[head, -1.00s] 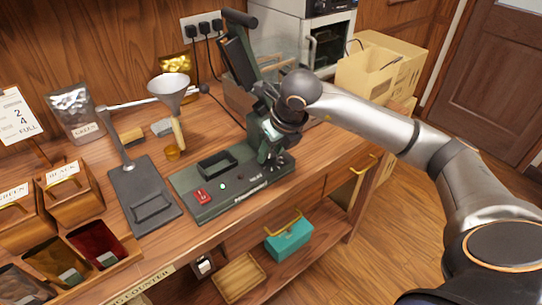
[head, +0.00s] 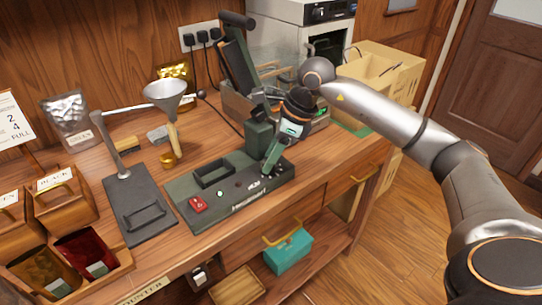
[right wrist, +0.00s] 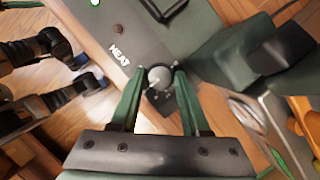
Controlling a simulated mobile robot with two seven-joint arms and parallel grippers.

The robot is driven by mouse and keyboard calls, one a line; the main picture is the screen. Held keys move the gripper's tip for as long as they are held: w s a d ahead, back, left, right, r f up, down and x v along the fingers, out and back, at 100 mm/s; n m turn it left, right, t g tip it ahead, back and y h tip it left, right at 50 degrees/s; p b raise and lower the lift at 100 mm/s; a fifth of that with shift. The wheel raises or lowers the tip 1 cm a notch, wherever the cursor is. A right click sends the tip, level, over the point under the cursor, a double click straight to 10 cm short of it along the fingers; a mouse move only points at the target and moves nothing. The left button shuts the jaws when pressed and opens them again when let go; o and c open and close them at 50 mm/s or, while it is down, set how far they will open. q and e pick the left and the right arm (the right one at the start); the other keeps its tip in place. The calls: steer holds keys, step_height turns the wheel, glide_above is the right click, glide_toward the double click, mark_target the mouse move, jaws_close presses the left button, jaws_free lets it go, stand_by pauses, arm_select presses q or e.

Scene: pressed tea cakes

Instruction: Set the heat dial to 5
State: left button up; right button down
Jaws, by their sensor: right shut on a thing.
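The heat dial (right wrist: 160,77) is a small round grey knob on the dark green press base (head: 186,206). In the right wrist view it sits between the two green fingertips of my right gripper (right wrist: 157,76), which is shut on it. The white HEAT label (right wrist: 119,55) lies beside it. In the head view my right gripper (head: 268,172) reaches down to the right end of the base and mostly hides the dial. I cannot read the number the dial points to. My left gripper is in neither view.
A red switch (head: 197,204) and a green light (head: 220,194) are on the base. A dark stand (head: 138,208) with a funnel (head: 168,97) is to the left. The press lever (head: 238,62) rises behind. A teal box (head: 288,252) is on the lower shelf.

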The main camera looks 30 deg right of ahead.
steer(key=shift+n, duration=0.5)
steer(key=shift+c, duration=1.9)
jaws_free()
steer(key=v, duration=1.2)
steer(key=shift+r+p, duration=0.3)
steer(key=shift+p, duration=0.05)
steer(key=shift+w+d, duration=0.1)
